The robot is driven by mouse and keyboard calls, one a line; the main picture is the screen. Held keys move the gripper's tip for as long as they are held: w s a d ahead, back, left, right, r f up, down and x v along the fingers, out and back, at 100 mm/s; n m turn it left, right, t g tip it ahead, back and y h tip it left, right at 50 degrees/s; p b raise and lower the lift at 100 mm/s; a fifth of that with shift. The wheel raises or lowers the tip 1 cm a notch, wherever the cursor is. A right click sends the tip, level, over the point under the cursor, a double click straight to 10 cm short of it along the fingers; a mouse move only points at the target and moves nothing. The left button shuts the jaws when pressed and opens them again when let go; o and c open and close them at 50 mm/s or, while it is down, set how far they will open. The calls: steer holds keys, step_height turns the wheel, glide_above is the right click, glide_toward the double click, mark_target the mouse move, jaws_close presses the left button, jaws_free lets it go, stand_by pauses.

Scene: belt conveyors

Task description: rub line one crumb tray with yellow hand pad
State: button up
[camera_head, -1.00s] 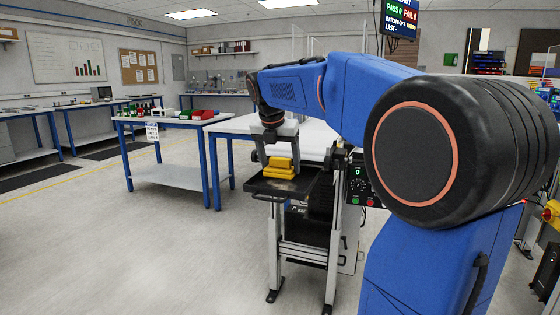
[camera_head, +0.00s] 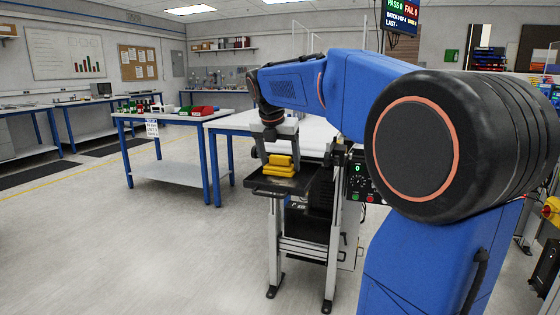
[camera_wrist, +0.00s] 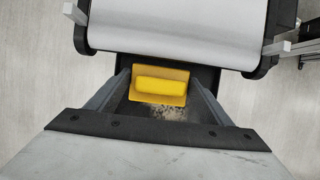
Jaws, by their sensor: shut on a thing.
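The yellow hand pad (camera_wrist: 160,85) is held between the two fingers of my gripper (camera_head: 280,165). In the head view the pad (camera_head: 280,167) is at the dark crumb tray (camera_head: 262,187), which sits at the end of the conveyor. My gripper (camera_wrist: 158,94) is shut on the pad and points down. In the wrist view a patch of pale crumbs (camera_wrist: 165,112) lies on the tray just below the pad. Whether the pad touches the tray surface is hard to tell. Much of the tray is hidden by the pad and gripper.
The white conveyor belt (camera_wrist: 180,30) begins just beyond the tray. A control box (camera_head: 358,180) with a green display is right of the tray. The floor in front is clear.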

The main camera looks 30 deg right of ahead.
mark_target(276, 172)
steer(key=shift+f, duration=0.7)
stand_by(0.3)
steer(key=shift+s+a+r, duration=0.1)
steer(key=shift+s+a, duration=0.95)
steer(key=shift+a, duration=0.25)
steer(key=shift+s+a, duration=0.1)
steer(key=shift+a, duration=0.05)
